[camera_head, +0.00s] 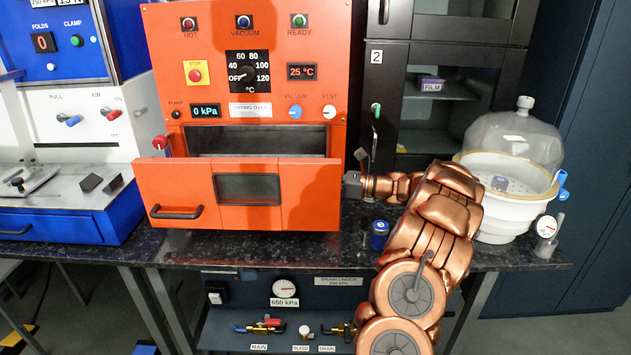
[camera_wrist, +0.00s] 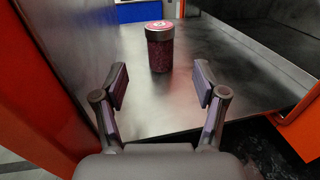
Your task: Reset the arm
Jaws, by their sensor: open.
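My gripper (camera_wrist: 160,86) is open and empty in the wrist view, its two fingers apart over a grey metal surface (camera_wrist: 220,70). A small jar (camera_wrist: 160,52) with dark purple-red contents and a metal-rimmed lid stands upright on that surface, beyond the fingertips and apart from them. In the head view my gripper (camera_head: 358,172) is at the right side of the orange drying oven (camera_head: 165,60), beside its lowered door (camera_head: 170,185). Its fingers are hard to make out there. The jar is not visible in the head view.
A blue-labelled jar (camera_head: 379,235) stands on the dark counter (camera_head: 270,245) near my arm. A glass-domed white vessel (camera_head: 500,215) is at the right. A black cabinet (camera_head: 375,90) stands behind. Orange walls flank the gripper closely in the wrist view.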

